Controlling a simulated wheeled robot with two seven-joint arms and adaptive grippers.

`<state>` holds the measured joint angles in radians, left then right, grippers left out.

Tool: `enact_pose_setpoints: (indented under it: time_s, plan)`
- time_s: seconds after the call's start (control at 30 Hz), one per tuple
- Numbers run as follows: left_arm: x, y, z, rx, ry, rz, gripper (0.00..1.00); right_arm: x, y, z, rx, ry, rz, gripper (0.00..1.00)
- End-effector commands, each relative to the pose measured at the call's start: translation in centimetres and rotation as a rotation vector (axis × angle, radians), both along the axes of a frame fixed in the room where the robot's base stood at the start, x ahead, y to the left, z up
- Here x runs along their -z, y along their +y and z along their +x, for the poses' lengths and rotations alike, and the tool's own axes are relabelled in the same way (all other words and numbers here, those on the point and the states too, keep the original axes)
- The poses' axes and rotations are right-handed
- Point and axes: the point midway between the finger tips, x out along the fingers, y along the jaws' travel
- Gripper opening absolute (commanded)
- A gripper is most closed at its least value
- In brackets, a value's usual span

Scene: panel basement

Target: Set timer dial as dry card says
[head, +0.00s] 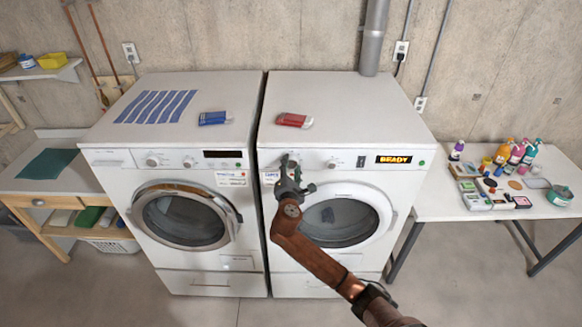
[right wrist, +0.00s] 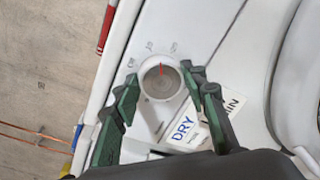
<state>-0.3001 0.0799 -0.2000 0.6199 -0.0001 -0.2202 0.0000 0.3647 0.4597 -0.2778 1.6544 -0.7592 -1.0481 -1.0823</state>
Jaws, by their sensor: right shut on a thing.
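The timer dial (right wrist: 161,84) is a round white knob with a red mark, in the right wrist view. The mark points toward the top of that view, where small printed labels sit around the dial. My right gripper (right wrist: 163,78) is shut on the dial, one green-and-dark finger on each side. In the head view the gripper (head: 288,165) is at the right machine's panel and hides the dial. The dry card (right wrist: 185,130) is white with blue "DRY" lettering; a finger covers part of it, and its number cannot be read. My left gripper is out of view.
The right machine (head: 350,145) has a display (head: 394,159) reading "READY" and another knob (head: 333,163). A red cloth (head: 294,120) lies on top. The left washer (head: 180,160) stands close beside it. A side table (head: 510,205) with bottles is at right.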

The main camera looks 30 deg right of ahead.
Motion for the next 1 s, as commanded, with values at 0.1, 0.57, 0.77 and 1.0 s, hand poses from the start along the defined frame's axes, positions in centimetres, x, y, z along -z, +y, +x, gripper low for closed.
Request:
enact_pose_setpoints:
  time_s: [0.1,0.57,0.77,1.0]
  plan:
    - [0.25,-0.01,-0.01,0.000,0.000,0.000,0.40,0.18,0.02,-0.04,0.000,-0.057,0.096,0.15]
    - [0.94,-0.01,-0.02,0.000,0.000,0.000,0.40,0.23,-0.08,-0.09,-0.001,-0.224,0.368,0.15]
    - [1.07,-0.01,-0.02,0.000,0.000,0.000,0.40,0.24,-0.15,-0.11,0.000,-0.258,0.422,0.15]
    - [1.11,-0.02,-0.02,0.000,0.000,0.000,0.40,0.22,-0.14,-0.10,-0.001,-0.270,0.443,0.15]
